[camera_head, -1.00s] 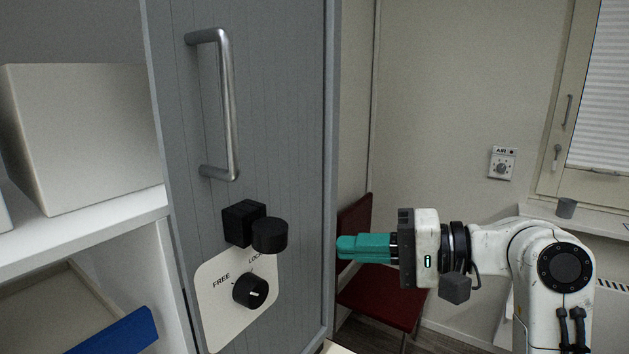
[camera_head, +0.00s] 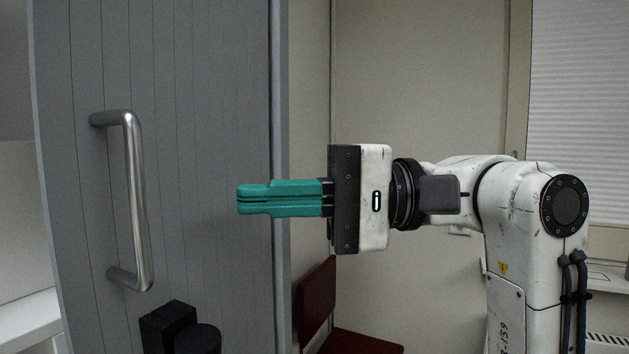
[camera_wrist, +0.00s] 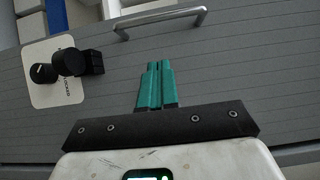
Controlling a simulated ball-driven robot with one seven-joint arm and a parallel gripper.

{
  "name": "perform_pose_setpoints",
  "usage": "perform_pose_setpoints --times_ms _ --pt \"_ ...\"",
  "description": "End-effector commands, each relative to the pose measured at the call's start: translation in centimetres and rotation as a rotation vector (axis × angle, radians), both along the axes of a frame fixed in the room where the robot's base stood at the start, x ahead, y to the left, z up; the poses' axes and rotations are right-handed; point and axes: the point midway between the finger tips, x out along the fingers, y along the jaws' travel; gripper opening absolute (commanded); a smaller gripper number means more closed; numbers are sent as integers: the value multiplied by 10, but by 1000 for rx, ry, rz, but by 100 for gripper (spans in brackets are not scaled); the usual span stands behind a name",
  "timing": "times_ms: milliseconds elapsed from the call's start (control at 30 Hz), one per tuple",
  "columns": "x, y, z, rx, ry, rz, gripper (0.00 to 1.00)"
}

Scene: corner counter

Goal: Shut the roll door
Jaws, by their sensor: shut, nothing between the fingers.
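The grey slatted roll door (camera_head: 215,110) fills the left part of the head view, and a white opening shows at its left. Its metal bar handle (camera_head: 138,205) stands upright on it. The door (camera_wrist: 235,75) and handle (camera_wrist: 160,20) also show in the wrist view. My gripper (camera_head: 240,200) has teal fingers, shut and empty, pointing left in front of the door's right part, to the right of the handle. In the wrist view my fingertips (camera_wrist: 159,65) point toward the handle with a gap between. I cannot tell whether they touch the door.
A black block and knob (camera_head: 180,330) stick out below the handle. The wrist view shows a white plate with a dial (camera_wrist: 45,73). A dark red chair (camera_head: 320,305) stands behind my arm. A window blind (camera_head: 585,130) is at the right.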

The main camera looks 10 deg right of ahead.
Motion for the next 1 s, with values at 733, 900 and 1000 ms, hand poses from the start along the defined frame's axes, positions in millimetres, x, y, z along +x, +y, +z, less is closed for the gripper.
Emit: perform_pose_setpoints --times_ms 733,900,1000 --pt "-24 61 0 0 -1 -1 0" --pt "-24 61 0 0 -1 -1 0" --pt "-27 60 -1 0 -1 -1 0"
